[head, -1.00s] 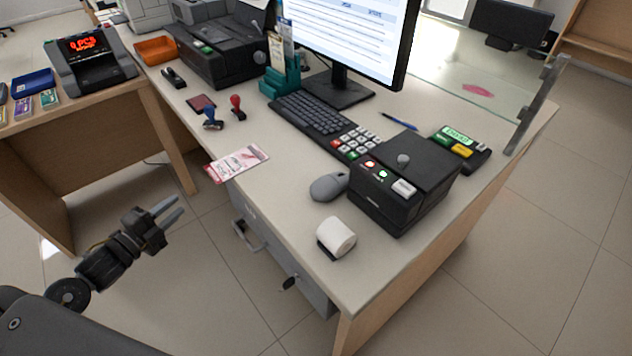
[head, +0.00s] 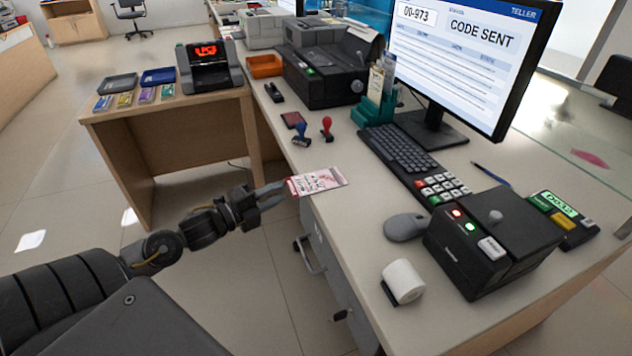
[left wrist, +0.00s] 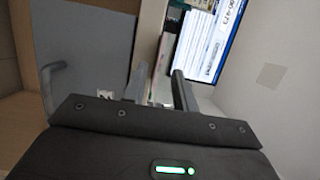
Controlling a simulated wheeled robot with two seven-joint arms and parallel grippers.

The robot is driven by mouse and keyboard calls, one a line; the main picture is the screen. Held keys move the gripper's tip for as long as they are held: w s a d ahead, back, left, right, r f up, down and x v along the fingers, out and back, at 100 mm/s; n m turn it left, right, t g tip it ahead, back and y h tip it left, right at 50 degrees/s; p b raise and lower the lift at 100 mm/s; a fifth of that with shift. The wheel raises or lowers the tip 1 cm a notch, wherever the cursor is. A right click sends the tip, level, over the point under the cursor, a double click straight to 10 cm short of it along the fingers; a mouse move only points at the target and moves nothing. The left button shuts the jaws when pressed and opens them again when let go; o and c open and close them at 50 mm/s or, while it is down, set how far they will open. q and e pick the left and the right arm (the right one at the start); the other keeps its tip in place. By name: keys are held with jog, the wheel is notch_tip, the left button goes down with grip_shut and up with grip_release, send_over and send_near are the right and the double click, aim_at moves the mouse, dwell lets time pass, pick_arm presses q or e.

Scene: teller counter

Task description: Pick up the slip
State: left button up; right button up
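The slip (head: 322,180), white with pink-red print, lies flat on the counter's near left edge in the head view, its left end jutting slightly past the edge. My left gripper (head: 284,193) is just left of that end, with its fingertips at or very near it. In the left wrist view the two fingers (left wrist: 160,90) stand apart with a gap between them. A thin pale, pinkish strip shows beyond that gap; I cannot tell whether the slip is between the fingertips. My right gripper is not in view.
On the counter (head: 345,225) stand two stamps (head: 326,128), a keyboard (head: 405,150), a mouse (head: 405,227), a black device (head: 490,245) and a paper roll (head: 403,281). A drawer unit (head: 325,262) is below. A side desk (head: 170,105) stands at the left.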

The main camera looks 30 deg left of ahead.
aim_at(293, 188)
pick_arm(q)
jog(key=x, duration=0.5)
jog(key=shift+d+f, duration=0.15)
jog(key=shift+d, duration=0.25)
grip_shut()
